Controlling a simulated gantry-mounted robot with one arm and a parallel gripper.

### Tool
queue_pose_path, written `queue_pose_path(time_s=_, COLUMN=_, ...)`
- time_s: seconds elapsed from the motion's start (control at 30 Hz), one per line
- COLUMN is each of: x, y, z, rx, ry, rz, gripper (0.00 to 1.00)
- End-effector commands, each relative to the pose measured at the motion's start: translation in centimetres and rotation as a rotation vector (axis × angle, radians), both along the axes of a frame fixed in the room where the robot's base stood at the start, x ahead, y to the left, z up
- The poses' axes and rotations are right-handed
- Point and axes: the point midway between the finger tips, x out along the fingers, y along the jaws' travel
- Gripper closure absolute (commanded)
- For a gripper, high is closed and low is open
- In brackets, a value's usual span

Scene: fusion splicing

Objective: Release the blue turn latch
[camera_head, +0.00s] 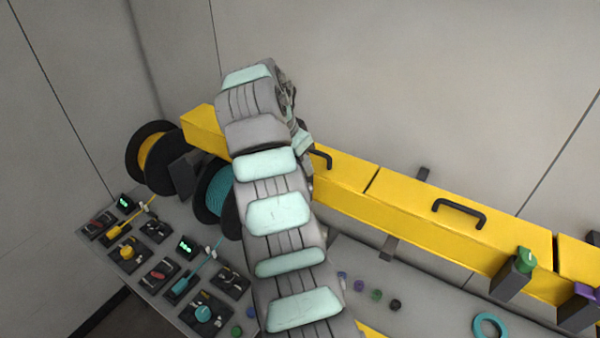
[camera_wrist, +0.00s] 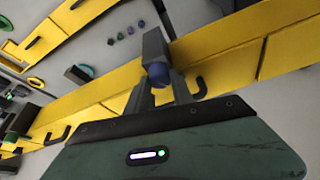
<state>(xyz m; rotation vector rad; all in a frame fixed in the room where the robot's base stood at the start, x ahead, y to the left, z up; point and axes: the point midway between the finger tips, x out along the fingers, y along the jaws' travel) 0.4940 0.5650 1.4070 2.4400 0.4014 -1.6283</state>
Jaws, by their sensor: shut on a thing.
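The blue turn latch (camera_wrist: 157,73) shows in the wrist view as a dark blue knob on a grey block (camera_wrist: 154,45) against the yellow duct. My gripper (camera_wrist: 159,86) reaches to it, with its two grey fingers on either side of the knob and shut on it. I cannot tell from this angle how far the latch is turned. In the head view my arm covers the latch and the gripper fingers.
The yellow duct (camera_head: 345,188) runs along the wall with black handles (camera_head: 460,212). A green latch (camera_head: 526,258) and a purple latch (camera_head: 587,291) stand farther right. Yellow (camera_head: 150,157) and teal (camera_head: 213,193) spools, splicing modules, small caps and a teal ring (camera_head: 490,326) are nearby.

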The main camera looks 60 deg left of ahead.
Motion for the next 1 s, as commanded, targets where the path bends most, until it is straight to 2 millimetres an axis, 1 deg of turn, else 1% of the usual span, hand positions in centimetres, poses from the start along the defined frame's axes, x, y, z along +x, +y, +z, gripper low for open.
queue_pose_path(time_s=0.03, x=0.12, y=-0.09, z=-0.49, rx=0.003, ry=-0.001, rz=0.040, gripper=1.00)
queue_pose_path(time_s=0.6, x=0.24, y=-0.30, z=-0.13, rx=0.002, ry=0.001, rz=0.582, gripper=1.00)
queue_pose_path(time_s=1.0, x=0.43, y=-0.38, z=0.07, rx=0.001, ry=0.001, rz=0.892, gripper=1.00)
